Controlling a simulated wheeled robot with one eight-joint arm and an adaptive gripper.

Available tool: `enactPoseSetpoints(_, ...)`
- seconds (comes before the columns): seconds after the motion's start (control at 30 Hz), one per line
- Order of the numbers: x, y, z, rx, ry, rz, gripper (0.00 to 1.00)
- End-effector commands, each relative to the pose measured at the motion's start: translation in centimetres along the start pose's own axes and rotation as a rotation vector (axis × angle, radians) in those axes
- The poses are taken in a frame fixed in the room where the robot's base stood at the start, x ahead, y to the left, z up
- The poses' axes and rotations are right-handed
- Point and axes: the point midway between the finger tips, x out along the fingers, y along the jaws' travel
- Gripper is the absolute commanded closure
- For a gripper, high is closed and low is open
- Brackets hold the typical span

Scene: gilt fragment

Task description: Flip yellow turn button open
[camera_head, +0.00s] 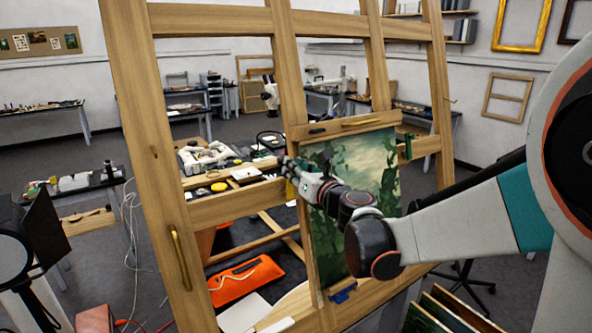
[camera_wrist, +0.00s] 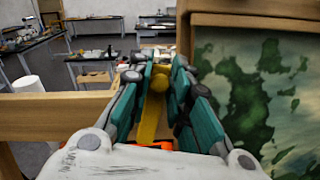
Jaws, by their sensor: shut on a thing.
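The yellow turn button (camera_wrist: 152,115) sits between my fingers in the wrist view, at the left edge of the green painting (camera_wrist: 235,85). Its lower part hangs down and its rounded knob (camera_wrist: 160,83) is between the fingertips. In the head view only a small yellow part (camera_head: 291,190) shows below my gripper (camera_head: 287,166). My gripper (camera_wrist: 158,72) is shut on the button, with a teal finger pad on either side. The fingers hide much of the button, so its exact angle is hard to tell.
The wooden easel frame (camera_head: 160,155) surrounds the painting. A blue button (camera_head: 343,293) is below the painting and a green one (camera_head: 408,146) at its right. Cluttered worktables stand behind.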

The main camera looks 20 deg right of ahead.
Motion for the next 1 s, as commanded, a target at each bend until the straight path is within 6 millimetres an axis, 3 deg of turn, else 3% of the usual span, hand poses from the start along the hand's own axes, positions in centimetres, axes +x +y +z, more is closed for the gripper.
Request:
enactPoseSetpoints(0.3, -0.1, 1.4, -0.3, -0.215, 0.0, 0.064, 1.0)
enactPoseSetpoints(0.63, -0.1, 1.6, -0.2, -0.237, 0.0, 0.072, 1.0)
enactPoseSetpoints(0.67, -0.1, 1.6, -0.2, -0.237, 0.0, 0.072, 0.8)
enactPoseSetpoints(0.73, -0.1, 1.6, -0.2, -0.237, 0.0, 0.072, 0.67)
enactPoseSetpoints(1.0, -0.1, 1.6, -0.2, -0.235, 0.0, 0.071, 0.67)
